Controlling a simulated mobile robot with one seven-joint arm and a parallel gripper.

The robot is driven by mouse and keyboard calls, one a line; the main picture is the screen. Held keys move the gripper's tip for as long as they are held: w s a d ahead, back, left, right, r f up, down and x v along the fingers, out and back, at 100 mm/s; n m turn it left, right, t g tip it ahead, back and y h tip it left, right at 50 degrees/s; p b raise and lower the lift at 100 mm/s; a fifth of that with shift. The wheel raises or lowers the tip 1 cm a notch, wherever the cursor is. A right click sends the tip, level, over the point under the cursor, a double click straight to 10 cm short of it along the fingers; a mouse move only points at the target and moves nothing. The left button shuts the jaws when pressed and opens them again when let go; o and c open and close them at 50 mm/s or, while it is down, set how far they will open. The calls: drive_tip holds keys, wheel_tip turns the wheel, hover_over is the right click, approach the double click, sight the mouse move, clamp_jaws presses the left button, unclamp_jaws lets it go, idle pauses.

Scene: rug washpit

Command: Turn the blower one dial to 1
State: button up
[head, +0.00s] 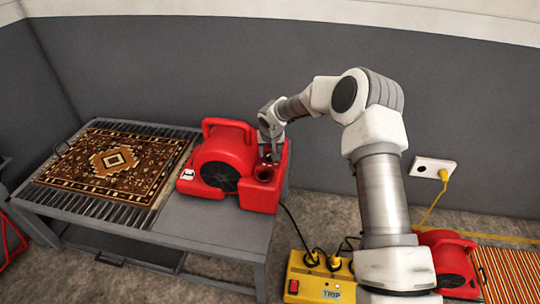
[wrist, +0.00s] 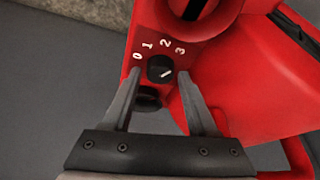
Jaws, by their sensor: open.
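The red blower (head: 228,148) with a white "1" label (head: 187,174) stands on the grey slatted table. Its black dial (wrist: 160,69) shows in the wrist view on a red panel, below the white marks 0, 1, 2 and 3. The dial's pale pointer line slants up to the right, toward the 3. My gripper (wrist: 160,75) is open, with one fingertip on each side of the dial; I cannot tell whether they touch it. In the head view my gripper (head: 268,158) is at the blower's right end and largely hides the dial area.
A patterned rug (head: 108,160) lies on the table (head: 215,234) left of the blower. A yellow power box (head: 318,283) marked TRIP, with black cables, is on the floor. A second red blower (head: 450,262) stands at the lower right, by a wall outlet (head: 433,167) with a yellow cord.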

drive_tip(key=shift+w+f, duration=0.15)
drive_tip(key=shift+f, duration=0.2)
drive_tip(key=shift+c, duration=0.3)
clamp_jaws()
